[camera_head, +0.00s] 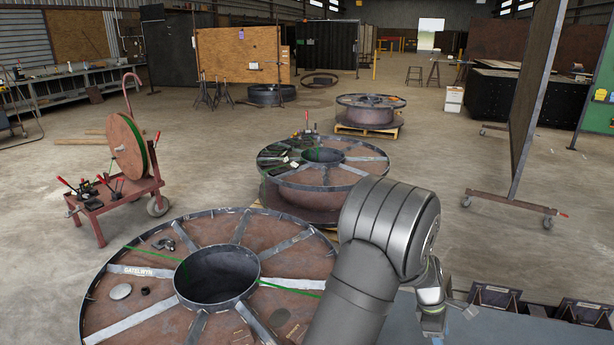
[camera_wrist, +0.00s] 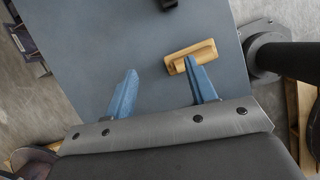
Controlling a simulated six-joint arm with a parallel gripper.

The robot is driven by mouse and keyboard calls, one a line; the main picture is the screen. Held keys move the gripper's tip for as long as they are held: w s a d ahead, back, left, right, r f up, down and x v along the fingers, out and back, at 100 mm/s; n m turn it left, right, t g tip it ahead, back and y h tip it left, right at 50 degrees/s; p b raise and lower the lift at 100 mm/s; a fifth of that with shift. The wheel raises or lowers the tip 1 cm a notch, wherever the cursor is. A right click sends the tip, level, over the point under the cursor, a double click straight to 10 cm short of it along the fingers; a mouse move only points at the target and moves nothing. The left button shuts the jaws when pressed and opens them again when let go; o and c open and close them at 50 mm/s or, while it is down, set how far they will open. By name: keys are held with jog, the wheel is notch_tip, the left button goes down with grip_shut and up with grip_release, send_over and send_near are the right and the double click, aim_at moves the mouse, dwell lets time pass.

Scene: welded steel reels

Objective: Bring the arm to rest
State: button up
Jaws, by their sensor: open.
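My gripper (camera_wrist: 160,68) shows in the wrist view with its two blue fingers spread apart and nothing between them. It is over a grey-blue table top (camera_wrist: 95,50). A tan wooden block with a raised grip (camera_wrist: 188,56) lies on the table beside the tip of the right finger. I cannot tell whether the finger touches it. In the head view my arm reaches toward the lower right, and its fingers cannot be made out there.
A large steel reel (camera_head: 145,270) lies flat left of my arm, with more reels (camera_head: 325,175) (camera_head: 370,110) behind. A red cart (camera_head: 115,195) stands at left. Dark brackets (camera_head: 495,297) line the lower right. A dark object (camera_wrist: 168,4) sits at the table's far side.

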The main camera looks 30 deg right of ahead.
jog(key=w+a+r, duration=0.1)
jog(key=w+a, duration=0.4)
jog(key=w, duration=0.4)
jog(key=w+a+r+m, duration=0.1)
jog(key=w+a+r, duration=0.1)
jog(key=w+a, duration=0.3)
jog(key=shift+w+a, duration=0.4)
jog(key=shift+w, duration=1.95)
jog(key=o, duration=1.1)
jog(key=s+d+r+n+t+y, duration=0.1)
jog(key=s+d+r+n+t, duration=0.15)
jog(key=s+r, duration=0.7)
jog(key=s+d+r+n+t+y, duration=0.15)
jog(key=s+d+r, duration=0.35)
jog(key=s, duration=0.7)
jog(key=shift+m, duration=0.5)
jog(key=f, duration=0.6)
jog(key=a+f, duration=0.1)
jog(key=f, duration=0.1)
jog(key=shift+s+f, duration=0.1)
jog(key=shift+f, duration=0.3)
